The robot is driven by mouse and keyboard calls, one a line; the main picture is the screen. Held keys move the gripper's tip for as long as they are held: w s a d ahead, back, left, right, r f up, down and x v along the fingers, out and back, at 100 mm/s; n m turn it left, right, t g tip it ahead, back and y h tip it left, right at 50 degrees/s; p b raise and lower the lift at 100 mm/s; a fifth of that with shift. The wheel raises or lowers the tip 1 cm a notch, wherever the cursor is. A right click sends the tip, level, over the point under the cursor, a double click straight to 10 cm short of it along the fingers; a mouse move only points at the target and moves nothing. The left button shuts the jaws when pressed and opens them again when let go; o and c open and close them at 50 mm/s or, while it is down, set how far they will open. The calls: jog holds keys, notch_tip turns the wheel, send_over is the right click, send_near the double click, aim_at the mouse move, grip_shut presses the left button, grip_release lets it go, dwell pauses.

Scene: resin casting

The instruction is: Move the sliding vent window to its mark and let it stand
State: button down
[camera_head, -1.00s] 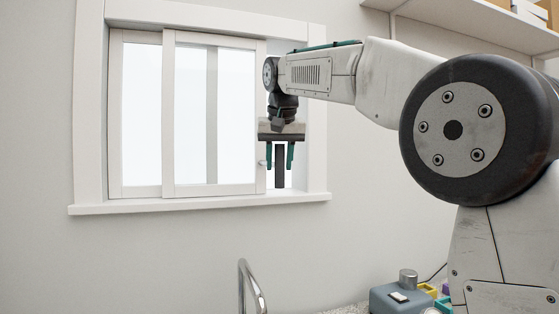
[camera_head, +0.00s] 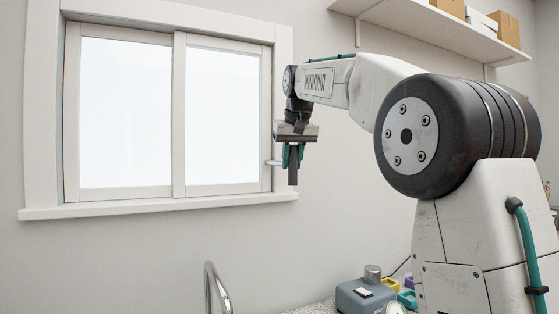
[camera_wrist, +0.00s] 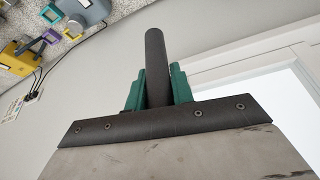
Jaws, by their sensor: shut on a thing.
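The sliding vent window (camera_head: 223,188) is a white-framed pane that fills the right half of the window opening, its right edge close to the right side of the frame. A small light bracket (camera_head: 272,163) stands out from its right edge, beside a dark upright bar handle (camera_head: 293,178). My gripper (camera_head: 293,157) is shut on this handle, in front of the right side of the frame. In the wrist view the dark round handle (camera_wrist: 155,60) runs between the two green fingers (camera_wrist: 157,90). I cannot make out the mark clearly.
A fixed pane (camera_head: 125,120) fills the left half. A white sill (camera_head: 150,207) runs below. A shelf with boxes (camera_head: 430,30) is at the upper right. A metal tap (camera_head: 212,285) and a grey-blue device (camera_head: 365,297) stand below. The wall under the sill is clear.

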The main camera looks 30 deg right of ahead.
jog(key=shift+d, duration=0.2)
jog(key=c, duration=1.6)
grip_release()
jog(key=o, duration=0.4)
jog(key=shift+d, duration=0.25)
jog(key=shift+a, duration=0.2)
jog(key=shift+s+r, duration=0.1)
jog(key=shift+r, duration=0.1)
jog(key=v, duration=0.7)
jog(key=shift+r, duration=0.15)
jog(key=shift+s, duration=0.15)
